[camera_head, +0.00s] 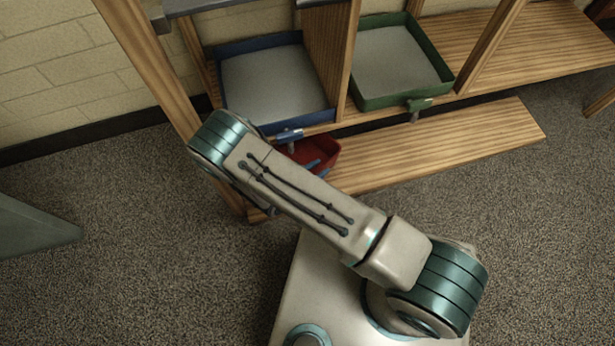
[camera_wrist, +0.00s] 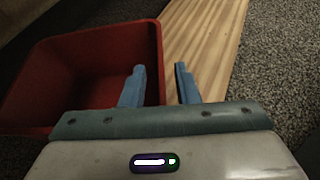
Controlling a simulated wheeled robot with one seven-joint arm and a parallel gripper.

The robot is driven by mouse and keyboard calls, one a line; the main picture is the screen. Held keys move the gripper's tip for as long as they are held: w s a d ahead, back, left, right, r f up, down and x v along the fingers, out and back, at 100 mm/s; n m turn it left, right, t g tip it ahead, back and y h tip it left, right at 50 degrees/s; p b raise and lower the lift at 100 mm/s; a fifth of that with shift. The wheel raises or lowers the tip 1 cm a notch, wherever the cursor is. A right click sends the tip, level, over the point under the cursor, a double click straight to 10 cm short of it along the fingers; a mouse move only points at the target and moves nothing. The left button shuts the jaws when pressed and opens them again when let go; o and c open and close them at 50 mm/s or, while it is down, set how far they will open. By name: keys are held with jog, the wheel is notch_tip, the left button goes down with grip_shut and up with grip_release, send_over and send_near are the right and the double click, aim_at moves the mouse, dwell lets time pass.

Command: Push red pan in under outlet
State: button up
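The red pan (camera_head: 326,150) sits low on the wooden bottom board below the blue tray (camera_head: 262,116), partly hidden behind my arm in the head view. An outlet with a blue tap (camera_head: 290,136) is at the front of the blue tray, just above the pan. In the wrist view the pan (camera_wrist: 60,60) fills the left side and looks empty. My gripper (camera_wrist: 159,68) has its two blue fingers apart, at the pan's right wall; the left finger shows in front of the pan, the right over the board. I cannot tell whether they touch it.
The green tray (camera_head: 443,88) stands right of the blue one, with its own tap (camera_head: 418,105). The wooden bottom board (camera_head: 440,145) is bare to the right of the pan. A wooden post (camera_head: 160,70) stands left. Grey carpet (camera_head: 520,230) is open in front.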

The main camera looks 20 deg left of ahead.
jog(key=shift+x, duration=1)
grip_shut()
jog(key=shift+s, duration=0.1)
